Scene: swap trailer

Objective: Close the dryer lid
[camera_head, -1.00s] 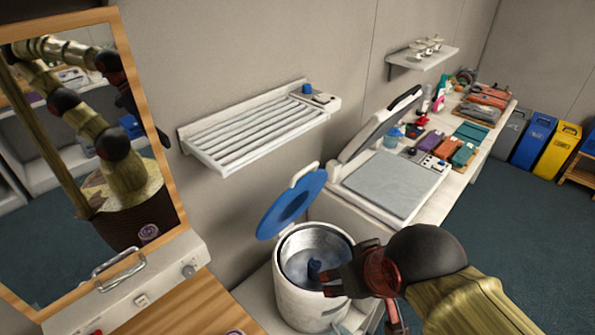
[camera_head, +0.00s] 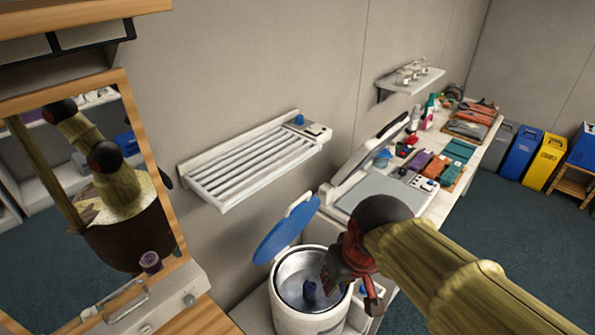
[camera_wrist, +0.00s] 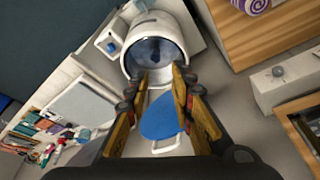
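The dryer (camera_head: 310,322) is a white round drum with an open top and a dark spindle inside. Its blue lid (camera_head: 287,238) stands open, tilted up at the back of the rim, with a white handle (camera_head: 300,203) at its upper end. My gripper (camera_head: 362,290) is over the right side of the drum's mouth, apart from the lid. In the wrist view the dryer (camera_wrist: 157,45) is at the top and the blue lid (camera_wrist: 160,118) lies between my two spread fingers, further off. The fingers (camera_wrist: 159,78) are apart with nothing held between them.
A slatted rack (camera_head: 255,160) is on the wall above the dryer. A flat press with a raised arm (camera_head: 375,190) stands to the right, on a table with folded cloths. A wooden-framed mirror (camera_head: 172,200) is at the left. Bins (camera_head: 545,160) stand far right.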

